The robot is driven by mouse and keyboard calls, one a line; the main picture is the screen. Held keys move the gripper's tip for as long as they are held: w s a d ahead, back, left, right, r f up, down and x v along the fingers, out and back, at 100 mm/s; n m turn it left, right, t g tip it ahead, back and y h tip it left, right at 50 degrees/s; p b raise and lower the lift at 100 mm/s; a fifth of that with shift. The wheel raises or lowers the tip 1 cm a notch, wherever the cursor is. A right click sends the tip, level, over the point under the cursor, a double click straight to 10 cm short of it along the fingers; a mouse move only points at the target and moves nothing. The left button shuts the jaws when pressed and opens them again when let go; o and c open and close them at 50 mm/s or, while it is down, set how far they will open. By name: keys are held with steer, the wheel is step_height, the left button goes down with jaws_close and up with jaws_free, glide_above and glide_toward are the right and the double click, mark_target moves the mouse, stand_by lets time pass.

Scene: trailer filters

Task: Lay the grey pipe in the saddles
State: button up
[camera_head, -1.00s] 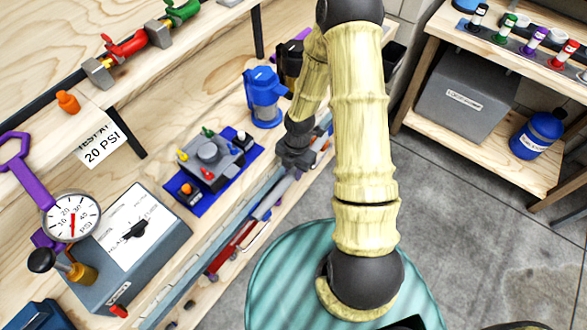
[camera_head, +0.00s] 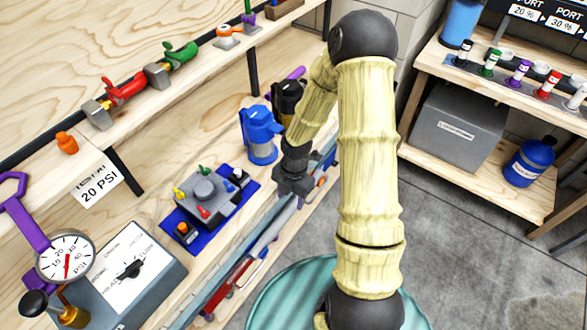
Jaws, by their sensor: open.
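The grey pipe (camera_head: 268,234) shows as a slim light-grey tube running slantwise along the front edge of the workbench. My gripper (camera_head: 295,194) is open, at the upper end of this tube, with its fingers pointing down. The fingertips are small and dark here, and I cannot tell whether they touch the pipe. I cannot make out the saddles clearly; my gripper and the bench's front rail crowd that area.
A blue mat (camera_head: 181,232) with a grey valve unit, a blue filter housing (camera_head: 260,135) and a dark one stand close left of my gripper. A pressure gauge (camera_head: 66,257) is at lower left. A shelf (camera_head: 480,187) stands right across open floor.

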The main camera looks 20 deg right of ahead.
mark_target(294, 204)
step_height(294, 204, up, 12)
steer(key=d+p, duration=0.1)
steer(key=p, duration=0.1)
steer(key=shift+w+r, duration=0.15)
steer(key=shift+w, duration=0.3)
steer(key=shift+d, duration=0.1)
stand_by(0.4)
steer(key=s+r+m+t+p, duration=0.1)
steer(key=s+r+m, duration=0.2)
steer(key=m, duration=0.5)
steer(key=s+a+r+m+t+p, duration=0.1)
steer(key=s+r+m, duration=0.2)
steer(key=r+m, duration=0.3)
steer(key=s+a+r+m+t+h+p, duration=0.1)
steer(key=s+r+m+p, duration=0.1)
steer(key=m, duration=0.9)
steer(key=shift+s+r, duration=0.6)
steer(key=shift+r, duration=0.55)
